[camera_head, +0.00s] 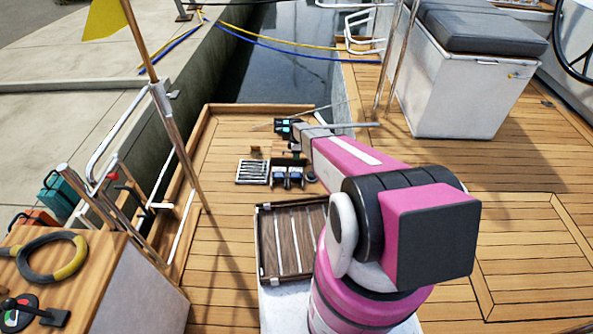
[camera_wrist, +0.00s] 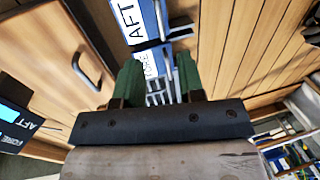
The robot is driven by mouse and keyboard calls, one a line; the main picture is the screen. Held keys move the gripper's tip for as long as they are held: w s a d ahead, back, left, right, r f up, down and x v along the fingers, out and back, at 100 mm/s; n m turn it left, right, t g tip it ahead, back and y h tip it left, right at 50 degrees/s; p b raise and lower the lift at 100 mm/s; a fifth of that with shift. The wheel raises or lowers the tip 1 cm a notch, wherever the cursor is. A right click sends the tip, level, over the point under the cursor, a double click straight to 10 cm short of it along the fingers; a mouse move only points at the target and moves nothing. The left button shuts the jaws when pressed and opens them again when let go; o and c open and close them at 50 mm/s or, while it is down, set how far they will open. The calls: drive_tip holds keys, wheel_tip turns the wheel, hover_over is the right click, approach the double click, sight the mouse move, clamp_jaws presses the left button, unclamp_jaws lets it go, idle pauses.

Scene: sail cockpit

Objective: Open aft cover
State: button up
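My gripper (camera_wrist: 158,70) has two green fingers standing apart, with nothing clearly held between them. Beyond and between the fingertips are blue-and-white parts: one is lettered AFT (camera_wrist: 128,20), the other FORE (camera_wrist: 149,66). I cannot tell which piece is the aft cover itself. A wooden panel (camera_wrist: 45,45) with a dark handle (camera_wrist: 86,72) is at the left of the wrist view. In the head view two blue-and-white units (camera_head: 288,176) sit in a dark recess in the deck. My gripper's fingers are hard to make out there, behind my arm.
A black panel with AFT and FORE lettering and a blue screen (camera_wrist: 14,116) is at the wrist view's left edge. A white-framed slatted grille (camera_head: 252,171) lies beside the recess. Metal rails (camera_head: 172,125) stand to the left. Open deck (camera_head: 520,165) is to the right.

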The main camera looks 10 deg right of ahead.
hover_over(296, 169)
drive_tip(key=s, duration=0.5)
drive_tip(key=f, duration=0.9)
drive_tip(key=shift+w+a+f, duration=0.15)
drive_tip(key=shift+w+f, duration=0.1)
clamp_jaws()
drive_tip(key=shift+s, duration=0.1)
